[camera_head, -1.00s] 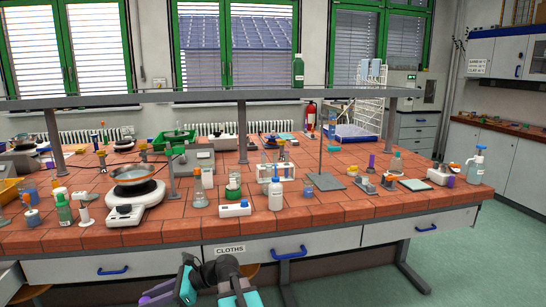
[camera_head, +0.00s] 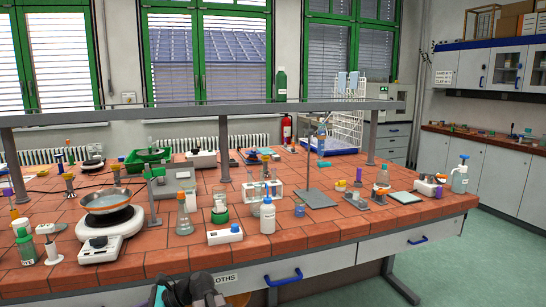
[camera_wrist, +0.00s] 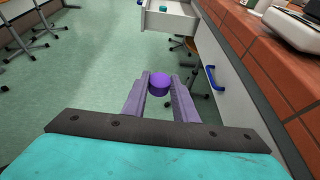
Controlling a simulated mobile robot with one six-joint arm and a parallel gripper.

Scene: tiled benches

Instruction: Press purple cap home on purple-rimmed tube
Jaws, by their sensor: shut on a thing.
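A purple cap (camera_wrist: 160,82) sits between the fingertips of my gripper (camera_wrist: 160,88) in the wrist view. The gripper is shut on it and holds it over the floor, beside the bench front. In the head view only part of my arm shows at the bottom edge; the fingertips and cap are out of sight there. A white rack (camera_head: 263,191) with several tubes stands mid-bench, but I cannot make out a purple rim on any tube. Small purple items stand farther right (camera_head: 358,174) and near the right end (camera_head: 438,191) of the bench.
The tiled bench (camera_head: 330,228) is crowded: a hotplate (camera_head: 105,243) with a pan, a white bottle (camera_head: 267,216), a green bottle (camera_head: 26,247), flasks and a stand plate (camera_head: 318,199). A shelf (camera_head: 220,112) spans above. In the wrist view, an open drawer (camera_wrist: 172,22) and stools lie ahead.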

